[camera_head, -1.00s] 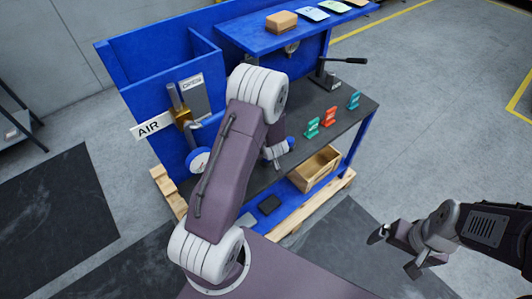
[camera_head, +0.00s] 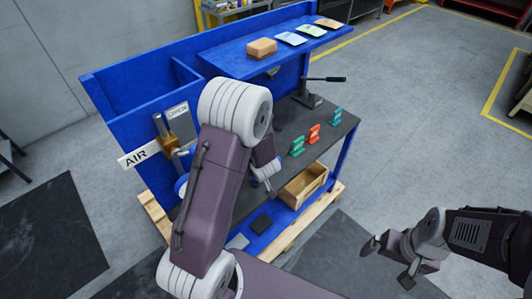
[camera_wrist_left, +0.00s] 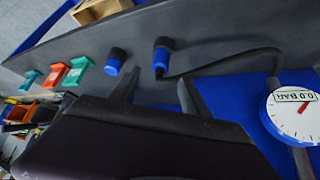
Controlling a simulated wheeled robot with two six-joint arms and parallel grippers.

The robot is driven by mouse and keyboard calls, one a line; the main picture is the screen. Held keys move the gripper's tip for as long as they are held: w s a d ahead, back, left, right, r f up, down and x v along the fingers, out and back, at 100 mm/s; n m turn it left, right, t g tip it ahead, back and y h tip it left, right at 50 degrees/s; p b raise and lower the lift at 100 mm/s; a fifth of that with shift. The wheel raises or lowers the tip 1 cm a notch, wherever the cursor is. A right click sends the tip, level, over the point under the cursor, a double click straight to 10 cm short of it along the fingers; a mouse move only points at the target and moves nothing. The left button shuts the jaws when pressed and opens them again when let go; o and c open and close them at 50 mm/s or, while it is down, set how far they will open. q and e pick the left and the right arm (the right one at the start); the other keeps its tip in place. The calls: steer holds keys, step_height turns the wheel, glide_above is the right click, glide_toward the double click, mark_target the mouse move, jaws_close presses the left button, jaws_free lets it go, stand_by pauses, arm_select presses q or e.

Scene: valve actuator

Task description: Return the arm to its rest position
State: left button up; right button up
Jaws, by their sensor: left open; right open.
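My left arm (camera_head: 215,185) reaches over the blue workbench (camera_head: 120,100) and hides part of it in the head view. A hose runs from one fitting toward a blue-rimmed gauge (camera_wrist_left: 295,115) reading 0.0 BAR. My right gripper (camera_head: 388,262) is open and empty over the floor, right of the bench.
On the bench stand green and red clips (camera_head: 314,133) and a black-handled lever tool (camera_head: 310,95). A wooden bin (camera_head: 303,187) sits below. The upper shelf (camera_head: 235,57) holds a tan block (camera_head: 262,47) and several cards. An AIR sign (camera_head: 138,154) juts out left.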

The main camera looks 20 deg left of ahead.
arm_select(q)
steer(key=w+d+r+m+t+h, duration=0.2)
steer(key=d+r+m, duration=0.15)
steer(key=r, duration=0.55)
steer(key=s+d+f+m+g+h, duration=0.1)
steer(key=s+d+m+g, duration=0.1)
steer(key=s, duration=0.6)
steer(key=s+d+f+m+g+h, duration=0.1)
steer(key=s+d+m+g, duration=0.1)
steer(key=s, duration=0.7)
steer(key=shift+s+d+g, duration=0.2)
steer(key=shift+d+g, duration=0.35)
steer(key=shift+g, duration=0.45)
steer(key=shift+s, duration=0.15)
